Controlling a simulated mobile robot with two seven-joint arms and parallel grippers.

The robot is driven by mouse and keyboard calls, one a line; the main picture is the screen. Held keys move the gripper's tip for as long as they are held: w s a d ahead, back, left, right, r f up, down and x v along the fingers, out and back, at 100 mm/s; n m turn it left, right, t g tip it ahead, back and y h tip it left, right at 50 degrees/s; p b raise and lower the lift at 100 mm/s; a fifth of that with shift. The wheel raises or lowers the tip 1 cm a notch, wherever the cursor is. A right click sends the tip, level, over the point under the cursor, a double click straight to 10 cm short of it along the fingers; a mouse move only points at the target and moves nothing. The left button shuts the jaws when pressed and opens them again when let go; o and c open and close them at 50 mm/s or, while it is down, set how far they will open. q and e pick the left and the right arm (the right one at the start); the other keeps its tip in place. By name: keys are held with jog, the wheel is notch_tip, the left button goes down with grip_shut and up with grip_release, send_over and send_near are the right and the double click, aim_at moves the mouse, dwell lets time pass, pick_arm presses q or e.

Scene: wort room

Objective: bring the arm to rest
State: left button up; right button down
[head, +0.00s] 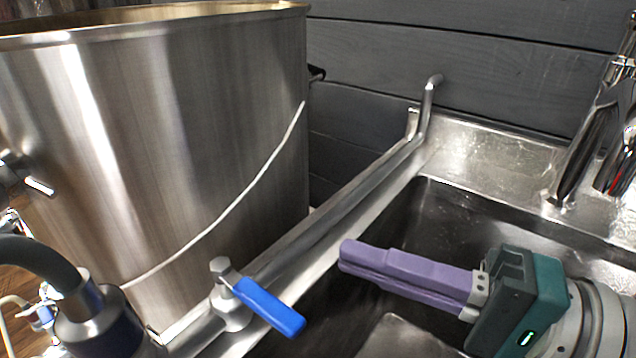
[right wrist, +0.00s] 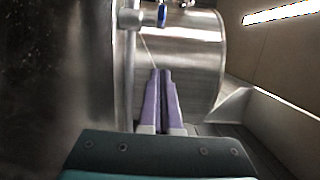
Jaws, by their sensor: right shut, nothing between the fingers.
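My right gripper (head: 345,256) has purple fingers and a teal body. In the head view it comes in from the right over the dark sink basin, its fingers pointing left toward the metal rail. The fingers are shut together with nothing between them. They also show closed in the right wrist view (right wrist: 160,74), pointing toward the steel kettle (right wrist: 190,55). My left gripper is in neither view.
A large steel kettle (head: 200,130) stands at the left. A blue-handled valve (head: 268,306) sits on the metal rail (head: 350,195) left of my fingers. The sink (head: 460,205) lies beneath my gripper. A steel tap (head: 580,155) stands at the right.

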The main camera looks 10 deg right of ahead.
jog(key=s+v, duration=0.1)
jog(key=v, duration=0.7)
jog(key=w+a+r+n+h+p, duration=0.4)
jog(key=r+h+p, duration=0.4)
jog(key=p, duration=0.4)
jog(key=s+d+r+n+g+h+p, duration=0.25)
jog(key=s+r+g+p, duration=0.2)
jog(key=s, duration=0.25)
jog(key=s+d+r+n+g+h+p, duration=0.2)
jog(key=s+d+r+g+h+p, duration=0.15)
jog(key=s+p, duration=0.3)
pick_arm(q)
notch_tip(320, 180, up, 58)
jog(key=p, duration=3.5)
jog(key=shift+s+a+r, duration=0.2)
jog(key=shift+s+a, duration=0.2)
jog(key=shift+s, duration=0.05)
pick_arm(e)
notch_tip(320, 180, up, 36)
jog(key=t, duration=0.1)
jog(key=shift+d+f+h, duration=0.2)
jog(key=shift+d+h, duration=0.05)
jog(key=shift+h, duration=0.05)
jog(key=shift+s, duration=0.1)
